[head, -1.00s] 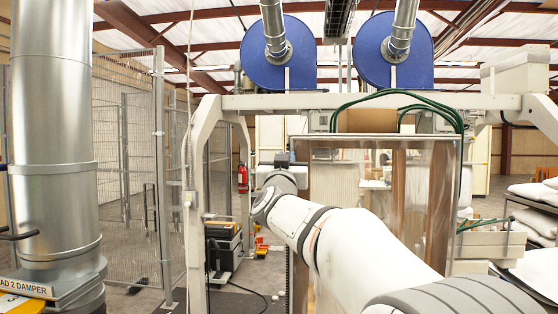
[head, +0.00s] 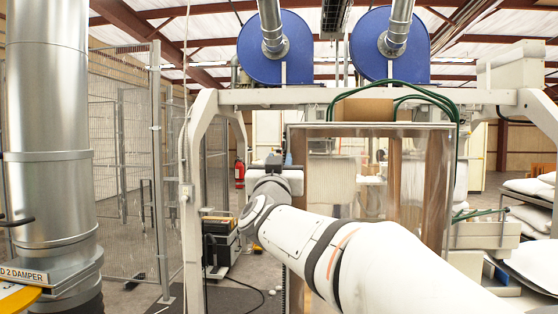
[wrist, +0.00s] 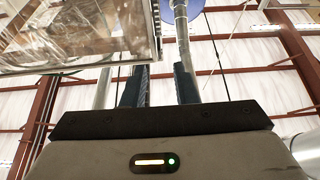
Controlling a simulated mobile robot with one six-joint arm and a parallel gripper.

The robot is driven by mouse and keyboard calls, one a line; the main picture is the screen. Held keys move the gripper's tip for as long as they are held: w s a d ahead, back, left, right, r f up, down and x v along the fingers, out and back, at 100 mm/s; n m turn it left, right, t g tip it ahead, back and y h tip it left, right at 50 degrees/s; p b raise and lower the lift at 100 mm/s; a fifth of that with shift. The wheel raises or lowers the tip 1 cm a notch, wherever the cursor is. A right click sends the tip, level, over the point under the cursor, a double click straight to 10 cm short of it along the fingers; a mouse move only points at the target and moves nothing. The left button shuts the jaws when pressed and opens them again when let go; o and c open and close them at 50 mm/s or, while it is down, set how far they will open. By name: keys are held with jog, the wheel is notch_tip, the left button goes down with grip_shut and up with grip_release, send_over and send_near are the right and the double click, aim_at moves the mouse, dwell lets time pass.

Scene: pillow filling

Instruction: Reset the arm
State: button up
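My white arm reaches from the lower right of the head view to the middle, with its wrist in front of the machine frame's left part. My gripper (wrist: 158,85) shows in the wrist view as two dark fingers standing apart. Nothing is between them, and they point up toward the ceiling. In the head view the gripper end is small and its fingers are hard to make out.
A clear-panelled filling machine (head: 420,185) stands close behind the arm. A large metal duct (head: 48,130) is at left, beside a mesh fence (head: 118,160). White pillows (head: 530,188) lie on racks at right. A fire extinguisher (head: 239,171) stands behind.

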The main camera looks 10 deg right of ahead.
dwell(0.3)
jog(key=s+a+f+n+g+y, duration=0.1)
jog(key=s+f+n+g+y, duration=0.15)
jog(key=f, duration=0.55)
jog(key=s+a+f+n+g+y, duration=0.1)
jog(key=s+a+f+g+y, duration=0.15)
jog(key=f, duration=0.55)
jog(key=s+f+n+g+y, duration=0.2)
jog(key=s+f+g+y, duration=0.2)
jog(key=f, duration=0.4)
jog(key=s+d+f+m+g+h, duration=0.1)
jog(key=s+f+g, duration=0.3)
jog(key=s+f, duration=0.5)
jog(key=s+d+f+m+g+h, duration=0.1)
jog(key=s+d+f+g, duration=0.2)
jog(key=s+f, duration=0.6)
jog(key=s+g, duration=0.2)
jog(key=s, duration=0.1)
jog(key=shift+s+d+g, duration=0.25)
jog(key=shift+s+g, duration=0.05)
jog(key=shift+s, duration=0.1)
jog(key=shift+f, duration=0.1)
